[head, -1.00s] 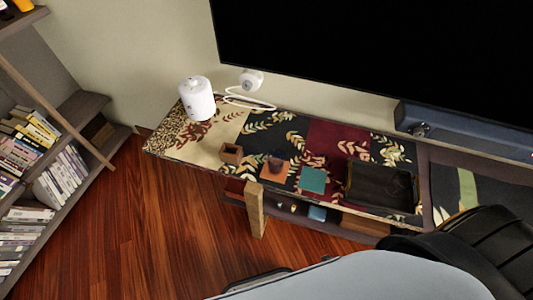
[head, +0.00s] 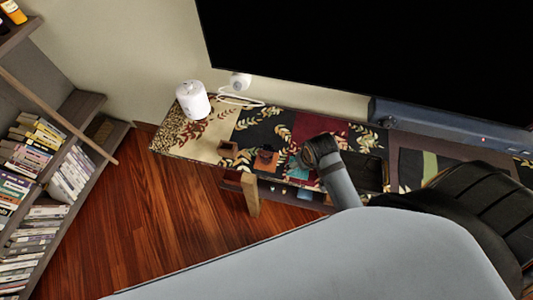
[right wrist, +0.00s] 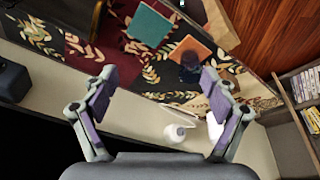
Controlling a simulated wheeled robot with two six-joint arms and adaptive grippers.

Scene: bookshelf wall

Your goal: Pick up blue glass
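The blue glass (head: 267,154) is small and dark, and stands on an orange square coaster (head: 263,164) on the patterned console top (head: 225,131). In the right wrist view the glass (right wrist: 190,62) shows as a dark bluish shape on the orange coaster (right wrist: 181,50), just beyond the right finger's tip and apart from it. My right gripper (right wrist: 164,77) is open, with nothing between its purple-padded fingers. In the head view my right arm reaches over the console to the right of the glass; its fingertips are hidden there. My left gripper is not in view.
A teal square (right wrist: 149,25) lies beside the orange coaster. A small brown box (head: 229,150) stands left of the glass, and a white canister (head: 193,99) farther left. A dark tray (head: 368,174) is at the right. A large black screen (head: 370,50) hangs behind.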

